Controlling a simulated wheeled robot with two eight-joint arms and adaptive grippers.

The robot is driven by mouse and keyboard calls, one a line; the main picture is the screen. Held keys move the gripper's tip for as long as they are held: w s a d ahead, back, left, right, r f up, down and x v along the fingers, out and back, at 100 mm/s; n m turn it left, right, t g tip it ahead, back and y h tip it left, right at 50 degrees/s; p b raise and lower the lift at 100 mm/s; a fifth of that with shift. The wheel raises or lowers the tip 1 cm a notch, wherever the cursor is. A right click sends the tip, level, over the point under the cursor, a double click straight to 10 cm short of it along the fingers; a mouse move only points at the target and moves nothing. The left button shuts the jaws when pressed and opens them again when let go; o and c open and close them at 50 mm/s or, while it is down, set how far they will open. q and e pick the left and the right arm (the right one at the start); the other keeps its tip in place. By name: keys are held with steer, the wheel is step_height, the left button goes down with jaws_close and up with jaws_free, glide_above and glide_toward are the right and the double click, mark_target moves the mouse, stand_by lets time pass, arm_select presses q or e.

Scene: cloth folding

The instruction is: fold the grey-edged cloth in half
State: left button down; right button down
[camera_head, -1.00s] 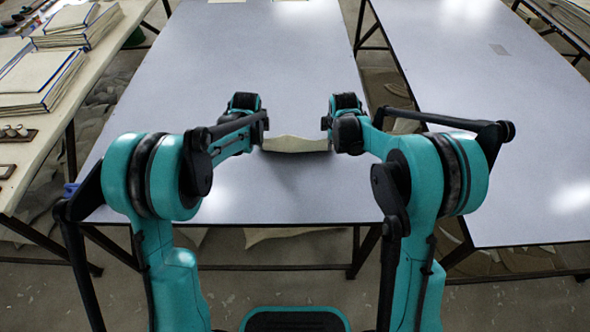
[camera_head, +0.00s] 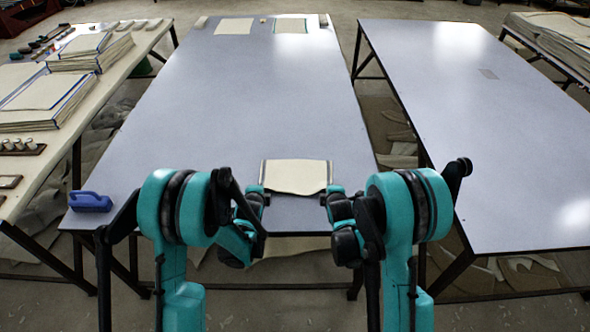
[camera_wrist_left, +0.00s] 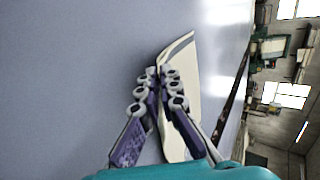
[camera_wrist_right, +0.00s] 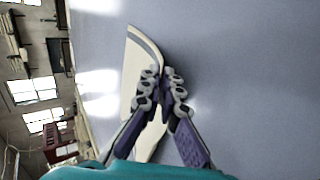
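The cream cloth (camera_head: 296,174) with grey side edges is near the front of the middle table in the head view. Its far part looks flat on the table, and its near edge sags in a curve between my grippers. My left gripper (camera_head: 262,192) is shut on the near left corner. My right gripper (camera_head: 328,195) is shut on the near right corner. In the left wrist view the fingers close on the cloth (camera_wrist_left: 187,72), with its grey strip at the tip. The right wrist view shows the cloth (camera_wrist_right: 138,62) likewise gripped. The cloth's underside is hidden.
The middle table (camera_head: 220,110) is clear beyond the cloth. A blue handled object (camera_head: 90,201) sits at its front left corner. Flat cloths (camera_head: 234,27) lie at its far end. A side table with stacked cloths (camera_head: 90,50) stands left; an empty table (camera_head: 480,120) stands right.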

arm_select(q)
steer(key=c, duration=1.4)
jaws_free()
steer(key=shift+c, duration=0.2)
arm_select(e)
steer(key=c, duration=1.4)
jaws_free()
steer(key=shift+c, duration=0.2)
